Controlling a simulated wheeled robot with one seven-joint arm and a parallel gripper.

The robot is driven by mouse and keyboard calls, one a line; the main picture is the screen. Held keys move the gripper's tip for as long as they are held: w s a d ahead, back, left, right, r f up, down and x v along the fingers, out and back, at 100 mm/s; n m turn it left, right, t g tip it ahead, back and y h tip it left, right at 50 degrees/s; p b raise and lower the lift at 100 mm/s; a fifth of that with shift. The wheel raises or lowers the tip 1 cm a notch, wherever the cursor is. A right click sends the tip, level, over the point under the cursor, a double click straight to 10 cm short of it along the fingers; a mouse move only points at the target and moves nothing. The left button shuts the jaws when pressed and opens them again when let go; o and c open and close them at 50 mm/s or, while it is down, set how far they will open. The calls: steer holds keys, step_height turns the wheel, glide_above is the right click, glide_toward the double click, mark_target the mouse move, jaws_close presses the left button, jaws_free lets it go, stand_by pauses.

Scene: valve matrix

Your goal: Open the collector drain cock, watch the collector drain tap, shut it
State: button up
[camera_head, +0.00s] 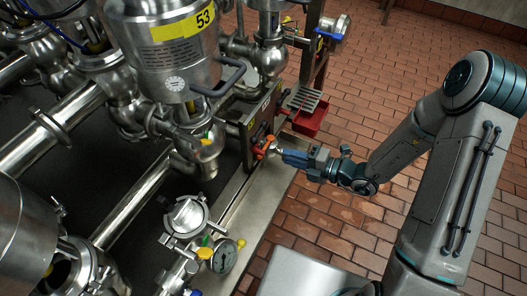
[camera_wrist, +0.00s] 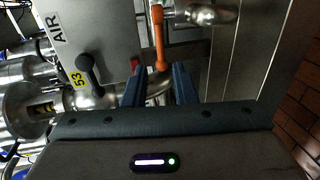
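An orange lever handle (camera_head: 263,146), which looks like the drain cock, is at the front edge of the metal skid. It also shows in the wrist view (camera_wrist: 158,40), hanging down from a silver fitting. My gripper (camera_head: 279,153) reaches it from the right. In the wrist view, the two dark fingers of my gripper (camera_wrist: 160,76) stand apart, with the lever's lower end between their tips. Gaps show on both sides, and I see no clear contact. A silver tube (camera_wrist: 210,15), possibly the tap, runs right from the fitting. No flow can be made out.
A red tray (camera_head: 308,120) with a grate sits just behind the lever. A tank labelled 53 (camera_head: 165,45) and steel pipes crowd the left. A blue-handled valve (camera_head: 330,35) is behind. Brick floor (camera_head: 370,90) is open to the right.

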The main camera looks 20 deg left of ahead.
mark_target(264, 149)
steer(key=b+x, duration=0.2)
steer(key=x, duration=0.7)
steer(key=shift+a+f, duration=0.1)
steer(key=shift+a, duration=0.2)
jaws_close()
